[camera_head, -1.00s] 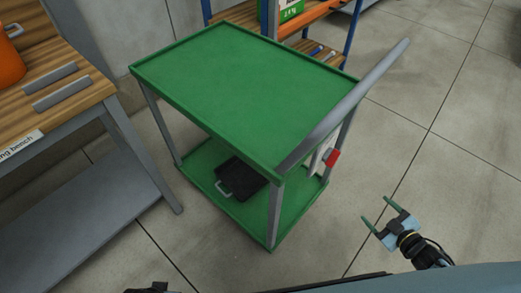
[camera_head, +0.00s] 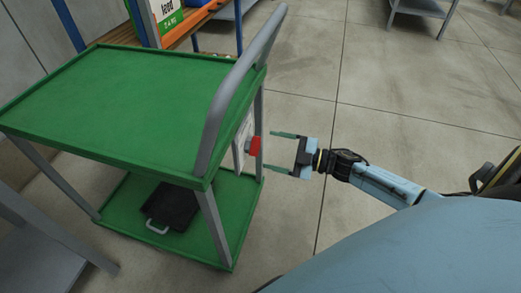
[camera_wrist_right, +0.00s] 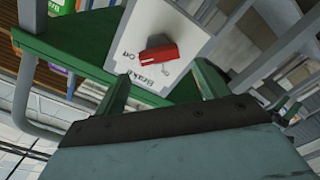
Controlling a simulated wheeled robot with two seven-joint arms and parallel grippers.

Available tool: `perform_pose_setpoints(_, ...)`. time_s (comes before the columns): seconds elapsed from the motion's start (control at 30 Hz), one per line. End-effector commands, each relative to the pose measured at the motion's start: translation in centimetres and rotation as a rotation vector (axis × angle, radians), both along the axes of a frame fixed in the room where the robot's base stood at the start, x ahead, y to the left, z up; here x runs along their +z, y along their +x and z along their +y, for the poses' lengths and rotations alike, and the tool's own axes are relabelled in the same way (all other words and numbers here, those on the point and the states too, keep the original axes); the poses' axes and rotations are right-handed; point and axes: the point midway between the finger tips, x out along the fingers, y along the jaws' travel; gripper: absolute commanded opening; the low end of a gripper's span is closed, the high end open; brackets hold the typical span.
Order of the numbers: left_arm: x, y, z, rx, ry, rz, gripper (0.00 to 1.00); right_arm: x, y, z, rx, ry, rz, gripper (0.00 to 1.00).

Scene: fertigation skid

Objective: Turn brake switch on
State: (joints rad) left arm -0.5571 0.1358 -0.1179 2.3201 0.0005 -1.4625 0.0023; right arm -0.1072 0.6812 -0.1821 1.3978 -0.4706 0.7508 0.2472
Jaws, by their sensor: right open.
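The brake switch is a red lever (camera_head: 254,146) on a white plate (camera_head: 240,139) at the handle end of the green cart (camera_head: 118,101). In the right wrist view the red lever (camera_wrist_right: 161,53) sits on the white plate (camera_wrist_right: 180,22), with the printed words "Brake" and "Off" partly readable. My right gripper (camera_head: 277,151) is open and empty, its two green fingers pointing at the lever from the right, a short gap away. In the wrist view its fingers (camera_wrist_right: 162,92) reach up toward the plate on either side below the lever. My left gripper is not in view.
The cart's grey handle (camera_head: 240,90) rises beside the plate. A black case (camera_head: 172,206) lies on the lower shelf. A blue-framed rack (camera_head: 185,30) stands behind the cart. Open floor (camera_head: 380,150) lies to the right.

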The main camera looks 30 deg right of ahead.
Motion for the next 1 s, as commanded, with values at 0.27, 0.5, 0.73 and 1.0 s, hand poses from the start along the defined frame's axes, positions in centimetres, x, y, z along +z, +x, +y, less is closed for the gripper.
perform_pose_setpoints(0.27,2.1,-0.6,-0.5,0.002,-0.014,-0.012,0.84,-0.1,3.0,2.5,-0.001,0.002,0.001,0.73)
perform_pose_setpoints(0.5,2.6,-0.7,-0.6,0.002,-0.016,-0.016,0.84,-0.1,3.4,2.9,-0.001,0.0,0.002,0.73)
perform_pose_setpoints(0.73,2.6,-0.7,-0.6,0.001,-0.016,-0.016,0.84,-0.1,3.4,2.9,-0.001,0.001,0.002,0.63)
perform_pose_setpoints(1.0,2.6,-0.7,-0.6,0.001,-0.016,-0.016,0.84,-0.1,3.4,2.9,-0.001,0.001,0.002,0.29)
